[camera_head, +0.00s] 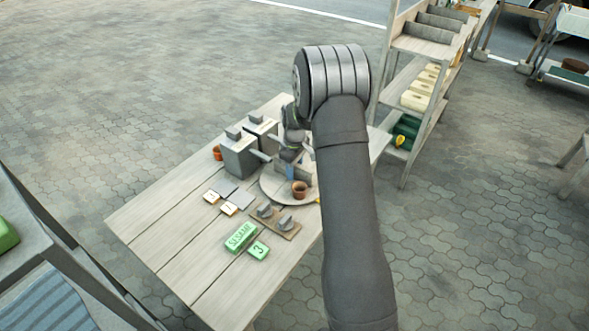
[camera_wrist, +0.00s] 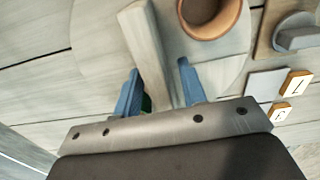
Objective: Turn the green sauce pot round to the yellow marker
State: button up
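A round pale wooden turntable (camera_head: 272,190) lies on the table, partly hidden behind my arm. It also shows in the wrist view (camera_wrist: 95,45). A raised wooden divider (camera_wrist: 146,45) stands on it. My gripper (camera_wrist: 160,88) has its blue fingers apart, one on each side of the divider, with a gap on the right side. A dark green bit (camera_wrist: 147,103), perhaps the green sauce pot, peeks out beside the left finger and is mostly hidden. A terracotta pot (camera_head: 299,189) stands on the turntable. A small yellow spot (camera_head: 318,200), perhaps the marker, shows at its edge.
Grey boxes (camera_head: 238,158) with handles stand left of the turntable. A board with grey knobs (camera_head: 275,220), small tiles (camera_head: 228,209) and green SESAME (camera_head: 241,237) and 3 (camera_head: 258,250) blocks lie in front. A shelf unit (camera_head: 425,90) stands behind right. The table's left end is clear.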

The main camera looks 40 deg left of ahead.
jog(key=shift+f, duration=0.2)
grip_shut()
